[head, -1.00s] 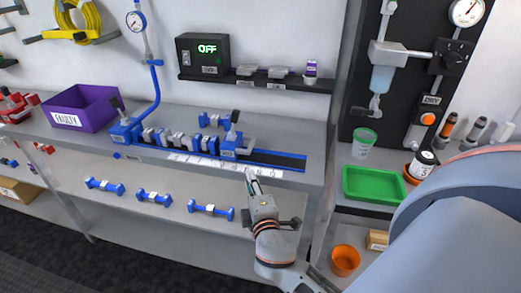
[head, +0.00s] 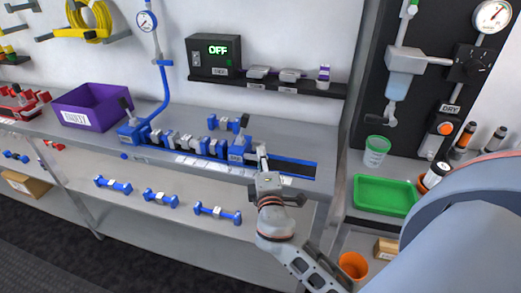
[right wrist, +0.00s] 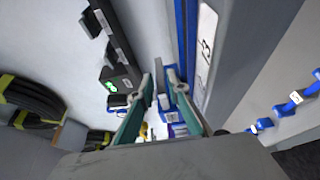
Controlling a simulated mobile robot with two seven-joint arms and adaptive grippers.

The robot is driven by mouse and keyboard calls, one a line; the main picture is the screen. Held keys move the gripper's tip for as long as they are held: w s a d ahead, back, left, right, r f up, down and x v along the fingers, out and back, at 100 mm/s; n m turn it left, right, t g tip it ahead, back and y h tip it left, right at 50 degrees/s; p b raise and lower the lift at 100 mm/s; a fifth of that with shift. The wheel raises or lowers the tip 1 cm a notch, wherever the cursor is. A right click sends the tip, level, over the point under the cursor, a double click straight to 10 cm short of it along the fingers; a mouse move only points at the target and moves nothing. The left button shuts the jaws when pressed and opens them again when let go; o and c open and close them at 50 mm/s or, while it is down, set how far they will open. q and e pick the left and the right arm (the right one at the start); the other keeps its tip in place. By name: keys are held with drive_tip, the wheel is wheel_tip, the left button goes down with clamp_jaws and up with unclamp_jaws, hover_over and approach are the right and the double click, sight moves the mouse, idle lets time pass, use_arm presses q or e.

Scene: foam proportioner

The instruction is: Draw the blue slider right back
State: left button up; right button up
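The blue slider (head: 238,151) stands upright on the blue-edged rail of the bench fixture, at the right end of a row of blue and grey pieces. A dark lever rises from its top. The dark rail (head: 288,168) lies bare to its right. My right gripper (head: 262,153) is at the rail just right of the slider; I cannot tell whether they touch. In the right wrist view its two green-grey fingers (right wrist: 165,72) are apart, with blue parts visible between and beyond them. The blue end block (head: 129,131) is at the rail's left end. My left gripper is not in view.
A purple FAULTY bin (head: 92,107) stands at the bench's left. A blue hose runs up to a gauge (head: 146,21). The OFF box (head: 213,56) and shelf are behind. A green tray (head: 385,196) is at right. Blue pieces (head: 217,212) lie on the lower shelf.

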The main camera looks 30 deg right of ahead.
drive_tip(key=shift+x, duration=1.8)
clamp_jaws()
drive_tip(key=shift+s+d, duration=0.1)
drive_tip(key=s+d, duration=0.2)
drive_tip(key=s, duration=0.1)
drive_tip(key=s+d+p, duration=0.1)
drive_tip(key=s+d, duration=0.5)
drive_tip(key=shift+s+d+p, duration=0.15)
drive_tip(key=shift+s+p, duration=0.2)
drive_tip(key=shift+s, duration=0.05)
